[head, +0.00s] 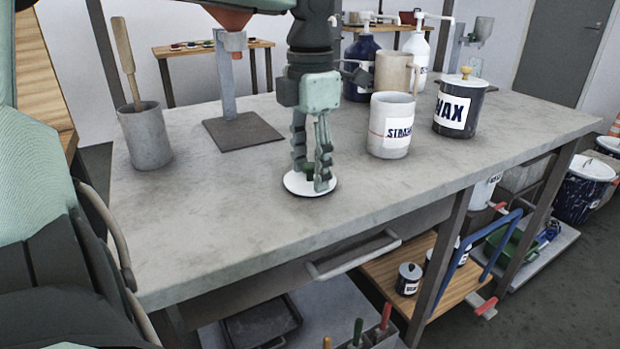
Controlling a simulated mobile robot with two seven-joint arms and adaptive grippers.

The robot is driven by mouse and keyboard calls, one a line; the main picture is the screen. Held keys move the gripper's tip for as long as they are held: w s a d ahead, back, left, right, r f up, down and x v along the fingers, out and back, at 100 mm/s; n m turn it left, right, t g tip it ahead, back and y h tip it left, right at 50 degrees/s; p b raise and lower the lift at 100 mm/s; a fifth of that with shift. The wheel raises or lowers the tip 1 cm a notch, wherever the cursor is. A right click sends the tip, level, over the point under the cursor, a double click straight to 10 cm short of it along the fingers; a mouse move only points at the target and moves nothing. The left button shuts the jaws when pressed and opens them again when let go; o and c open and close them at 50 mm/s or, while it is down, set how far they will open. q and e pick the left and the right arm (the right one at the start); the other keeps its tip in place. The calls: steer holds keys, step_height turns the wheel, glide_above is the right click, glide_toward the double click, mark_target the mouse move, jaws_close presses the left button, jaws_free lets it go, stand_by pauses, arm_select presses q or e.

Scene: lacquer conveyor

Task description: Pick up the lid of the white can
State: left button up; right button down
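A round white lid (290,184) with a dark green knob is at the table's front middle. My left gripper (312,177) points straight down over it, its two fingers close together on either side of the knob. It looks shut on the knob. The lid looks level, at or just above the tabletop; I cannot tell whether it touches it. My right gripper is not in view.
The table's front is mostly clear.

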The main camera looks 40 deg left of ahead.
arm_select(q)
steer(key=shift+s+f, duration=0.1)
steer(key=shift+f, duration=0.05)
steer(key=c, duration=0.7)
steer(key=shift+f, duration=0.1)
steer(key=shift+c, duration=0.9)
steer(key=shift+s, duration=0.1)
